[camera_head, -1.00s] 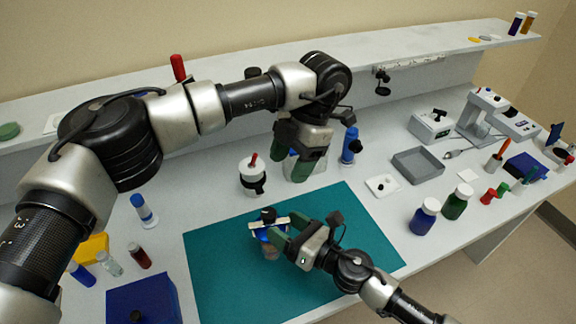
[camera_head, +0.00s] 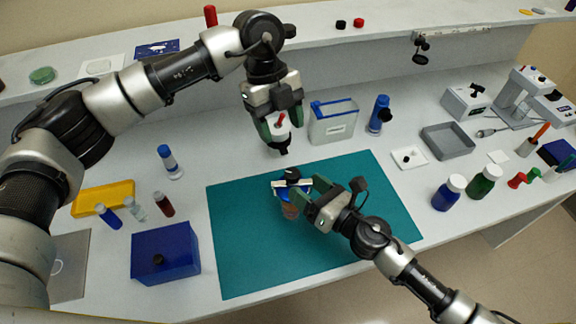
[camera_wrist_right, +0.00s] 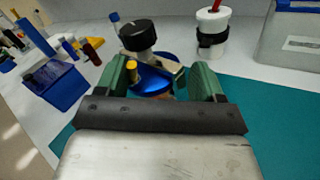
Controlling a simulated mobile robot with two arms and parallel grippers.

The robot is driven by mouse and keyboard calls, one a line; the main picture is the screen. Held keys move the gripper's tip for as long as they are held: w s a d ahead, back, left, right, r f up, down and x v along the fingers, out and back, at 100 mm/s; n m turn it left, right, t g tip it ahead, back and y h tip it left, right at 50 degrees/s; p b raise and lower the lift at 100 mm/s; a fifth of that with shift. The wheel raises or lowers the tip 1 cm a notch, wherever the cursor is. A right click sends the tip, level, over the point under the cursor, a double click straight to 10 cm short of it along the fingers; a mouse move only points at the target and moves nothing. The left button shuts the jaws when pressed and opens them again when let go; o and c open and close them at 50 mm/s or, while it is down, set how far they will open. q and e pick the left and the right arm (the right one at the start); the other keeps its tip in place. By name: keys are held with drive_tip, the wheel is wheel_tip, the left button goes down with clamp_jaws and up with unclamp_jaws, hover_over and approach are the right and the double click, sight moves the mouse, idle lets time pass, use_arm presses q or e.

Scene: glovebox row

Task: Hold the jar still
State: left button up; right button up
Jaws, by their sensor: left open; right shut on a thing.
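The jar (camera_head: 290,210) has an amber-brown body and a blue top, and stands on the teal mat (camera_head: 240,250). My right gripper (camera_head: 305,193) is shut on it from the right side. The jar's blue top also shows between the fingers in the right wrist view (camera_wrist_right: 150,86). A pale bar and a black knob (camera_head: 292,173) are at the jar's top; the knob looks large in the wrist view (camera_wrist_right: 138,34). My left gripper (camera_head: 280,135) is open, pointing down beyond the mat, at a white canister with a black band (camera_wrist_right: 212,32); whether it touches is unclear.
A clear blue-rimmed container (camera_head: 333,122) and a blue-capped bottle (camera_head: 379,115) stand behind the mat. A blue box (camera_head: 165,252) and several vials are left; a grey tray (camera_head: 448,141) and two bottles are right. The mat's left part is clear.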

sight(289, 172)
use_arm(q)
drive_tip(key=f+n, duration=0.1)
drive_tip(key=f, duration=0.2)
drive_tip(key=s+d+f+n+h, duration=0.1)
drive_tip(key=f+n, duration=0.1)
drive_tip(key=f, duration=0.2)
drive_tip(key=s+f+n, duration=0.1)
drive_tip(key=f+n, duration=0.1)
drive_tip(key=f, duration=0.1)
drive_tip(key=shift+s+d+f+t, duration=0.2)
drive_tip(key=shift+d+f+t, duration=0.05)
drive_tip(key=shift+d+t, duration=0.05)
drive_tip(key=c, duration=0.9)
